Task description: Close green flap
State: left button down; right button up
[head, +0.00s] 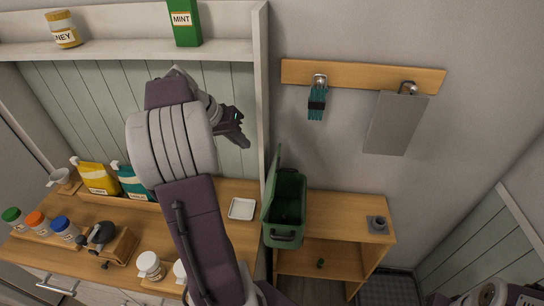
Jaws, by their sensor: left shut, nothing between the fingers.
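A green box (289,207) stands on the wooden shelf unit, just right of the white upright panel. Its green flap (273,180) stands raised along the box's left side, so the dark inside shows from above. My left gripper (238,128) is above and to the left of the box, in front of the panelled wall. Its fingers are shut and empty, apart from the flap. My left arm rises from the bottom and covers part of the counter. My right gripper is not in view.
The white upright panel (260,100) stands between my left gripper and the space above the box. The shelf top (340,215) is clear up to a small grey cup (377,224). A teal brush (317,101) and grey board (396,123) hang above. Bottles and jars stand on the left counter.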

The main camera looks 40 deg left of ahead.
pick_arm(q)
jog(key=p, duration=0.2)
send_near(276, 165)
notch_tip(276, 165, down, 3)
jog(key=a, duration=0.2)
jog(key=shift+w+d+f+p, duration=0.2)
jog(key=shift+w+d+p, duration=0.15)
jog(key=shift+w+d, duration=0.25)
jog(key=shift+w+d+f+p, duration=0.25)
jog(key=shift+w+d+p, duration=0.05)
jog(key=shift+w+d, duration=0.3)
jog(key=shift+w+d+f, duration=0.1)
jog(key=shift+d+f, duration=0.15)
